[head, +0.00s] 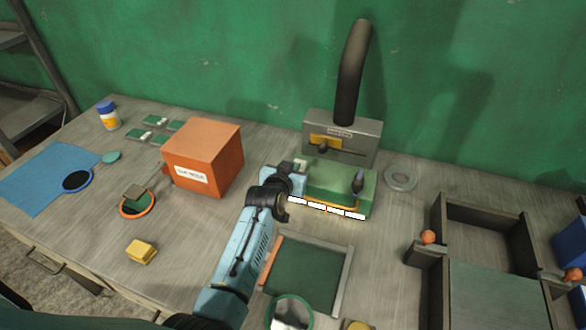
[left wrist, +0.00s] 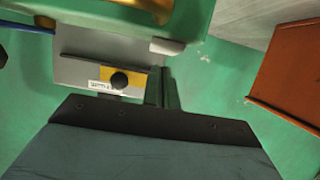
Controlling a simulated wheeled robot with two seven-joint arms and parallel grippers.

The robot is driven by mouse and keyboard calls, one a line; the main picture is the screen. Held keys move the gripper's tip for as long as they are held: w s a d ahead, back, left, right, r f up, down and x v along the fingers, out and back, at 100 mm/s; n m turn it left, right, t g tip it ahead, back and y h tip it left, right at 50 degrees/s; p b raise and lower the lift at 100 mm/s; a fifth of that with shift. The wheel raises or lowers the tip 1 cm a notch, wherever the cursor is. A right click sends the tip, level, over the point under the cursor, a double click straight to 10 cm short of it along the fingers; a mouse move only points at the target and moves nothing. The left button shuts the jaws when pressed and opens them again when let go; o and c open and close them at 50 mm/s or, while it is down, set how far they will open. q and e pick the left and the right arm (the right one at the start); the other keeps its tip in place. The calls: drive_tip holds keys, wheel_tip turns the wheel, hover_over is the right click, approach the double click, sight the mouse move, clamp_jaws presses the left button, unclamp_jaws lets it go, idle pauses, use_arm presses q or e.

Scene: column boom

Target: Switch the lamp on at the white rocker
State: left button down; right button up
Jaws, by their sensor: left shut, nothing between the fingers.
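A grey fixture (head: 350,128) with a dark curved column stands at the back; its front carries a yellow plate and black knob, which also show in the left wrist view (left wrist: 121,80). A green housing (head: 335,180) with bright white segments along its front edge stands before it. A small whitish piece, apparently the white rocker (head: 301,163), is at the housing's left end; it also shows in the left wrist view (left wrist: 167,46). My left gripper (head: 293,178) is shut and empty close beside it; contact cannot be told. My right gripper is out of view.
An orange box (head: 203,160) stands close left of my left arm. A grey ring (head: 400,178) lies right of the housing. A shallow green-floored tray (head: 347,280) lies in front. A divided grey tray (head: 487,212) with orange knobs is at the right.

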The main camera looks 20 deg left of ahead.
use_arm(q)
drive_tip(key=shift+r, duration=0.1)
drive_tip(key=p+v, duration=0.4)
drive_tip(key=v, duration=0.7)
drive_tip(key=shift+r, duration=0.55)
drive_tip(key=shift+s, duration=0.1)
